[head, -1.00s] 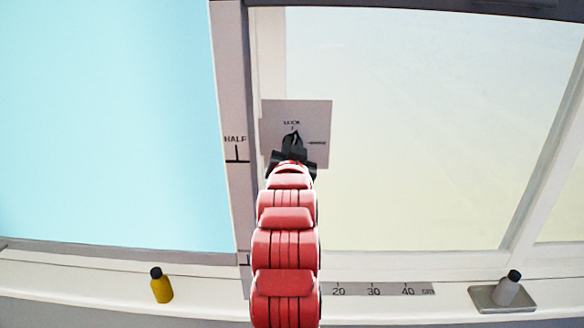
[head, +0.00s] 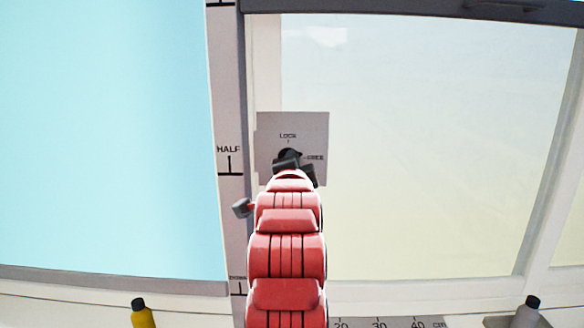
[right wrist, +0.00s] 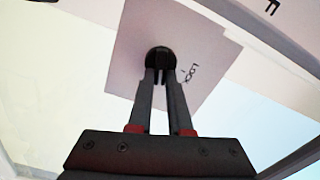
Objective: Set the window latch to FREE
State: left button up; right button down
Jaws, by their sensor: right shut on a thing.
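The latch plate (head: 310,125) is a grey square on the window frame, marked LOCK at the top and FREE at the right. Its black knob (head: 289,155) is partly hidden by my right gripper (head: 291,163); its visible tip seems to lean right, toward FREE. In the right wrist view the knob (right wrist: 160,58) sits between the fingertips of my right gripper (right wrist: 160,78), which is shut on it. The LOCK label lies right of the knob there, and the FREE mark is out of sight. My left gripper is not in view.
My red arm covers the lower middle. A strip with a HALF mark (head: 229,150) runs left of the plate. A yellow bottle (head: 143,316) and a grey bottle (head: 527,312) stand on the sill, with a centimetre scale (head: 400,322) between them.

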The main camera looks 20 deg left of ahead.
jog(key=shift+f+m, duration=0.15)
jog(key=shift+m, duration=1.55)
jog(key=c, duration=0.8)
grip_release()
jog(key=shift+c, duration=0.2)
jog(key=b+v, duration=0.3)
jog(key=v, duration=1.4)
jog(key=shift+s+b, duration=0.2)
jog(key=shift+b, duration=0.1)
jog(key=shift+w+d, duration=0.1)
